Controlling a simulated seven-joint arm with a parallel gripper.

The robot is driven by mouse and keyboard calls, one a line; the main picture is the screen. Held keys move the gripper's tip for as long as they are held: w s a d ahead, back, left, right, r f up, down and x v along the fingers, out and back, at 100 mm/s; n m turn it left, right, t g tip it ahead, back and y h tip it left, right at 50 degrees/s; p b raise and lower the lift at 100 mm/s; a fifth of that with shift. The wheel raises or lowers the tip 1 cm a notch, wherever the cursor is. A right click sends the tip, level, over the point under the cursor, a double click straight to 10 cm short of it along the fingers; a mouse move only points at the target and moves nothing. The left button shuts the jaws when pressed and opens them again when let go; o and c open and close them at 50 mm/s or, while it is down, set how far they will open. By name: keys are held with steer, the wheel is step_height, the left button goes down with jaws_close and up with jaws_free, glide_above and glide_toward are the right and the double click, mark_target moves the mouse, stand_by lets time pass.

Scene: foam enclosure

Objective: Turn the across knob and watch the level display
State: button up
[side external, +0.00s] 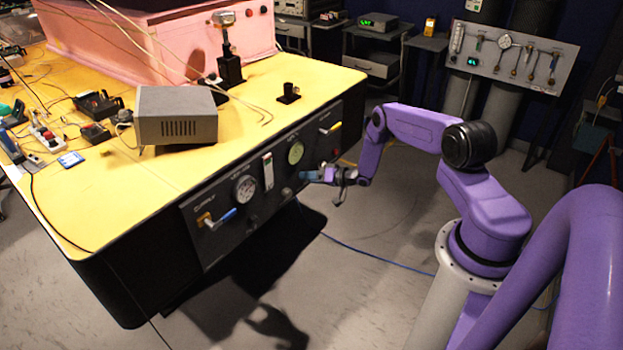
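A black control panel (226,236) is set in the near side of the yellow bench. A narrow upright white strip, likely the level display (268,171), sits between a white-faced gauge (245,189) and a greenish gauge (296,152). A small round knob (286,192) sits low on the panel below them; I cannot tell whether it is the across knob. My gripper (308,175) is at the panel, just right of this knob and below the greenish gauge. Its fingers are too small to tell open from shut, or whether they touch anything. The display's reading is too small to read.
A blue-handled valve (222,218) is at the panel's left, and a yellow-handled valve (330,128) at its upper right. A grey box (176,116) stands on the yellow bench top (150,200). A blue cable (375,256) crosses the floor below my arm.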

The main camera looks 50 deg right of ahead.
steer(key=v, duration=1.7)
steer(key=shift+s, duration=0.25)
